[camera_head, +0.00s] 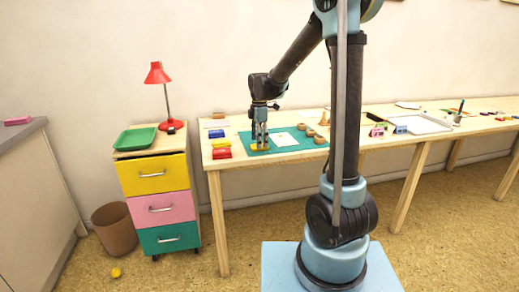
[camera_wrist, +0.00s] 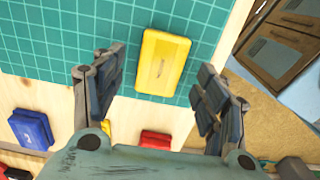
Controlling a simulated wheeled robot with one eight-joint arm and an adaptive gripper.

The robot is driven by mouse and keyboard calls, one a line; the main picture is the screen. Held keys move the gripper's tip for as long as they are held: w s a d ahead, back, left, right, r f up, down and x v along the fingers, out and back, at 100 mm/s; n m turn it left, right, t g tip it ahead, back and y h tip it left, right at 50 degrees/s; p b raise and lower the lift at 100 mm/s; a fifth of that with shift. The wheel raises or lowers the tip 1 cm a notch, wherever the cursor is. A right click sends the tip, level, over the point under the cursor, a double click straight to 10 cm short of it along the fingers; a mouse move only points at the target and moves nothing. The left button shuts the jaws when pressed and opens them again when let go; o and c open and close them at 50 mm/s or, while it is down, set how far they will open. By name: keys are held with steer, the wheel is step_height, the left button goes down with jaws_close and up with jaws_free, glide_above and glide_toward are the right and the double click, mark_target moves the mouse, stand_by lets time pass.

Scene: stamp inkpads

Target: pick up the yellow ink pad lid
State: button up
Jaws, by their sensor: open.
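The yellow ink pad lid (camera_wrist: 163,62) is a flat, rounded rectangular block lying on the green cutting mat (camera_wrist: 60,45) near its edge. In the wrist view it sits between and beyond the two spread fingers of my gripper (camera_wrist: 162,72), with clear space on both sides. My gripper is open and empty, pointing down over the lid. In the head view my gripper (camera_head: 260,138) is above the mat, and a yellow patch of the lid (camera_head: 258,147) shows at its fingertips.
Red (camera_head: 221,154), yellow (camera_head: 221,143) and blue (camera_head: 216,133) pads lie in a row on the wooden table (camera_head: 213,165), left of the mat. A white paper (camera_head: 284,139) and several round wooden pieces are to the right of my gripper.

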steer(key=shift+f, duration=0.95)
steer(key=c, duration=0.9)
steer(key=shift+r, duration=0.1)
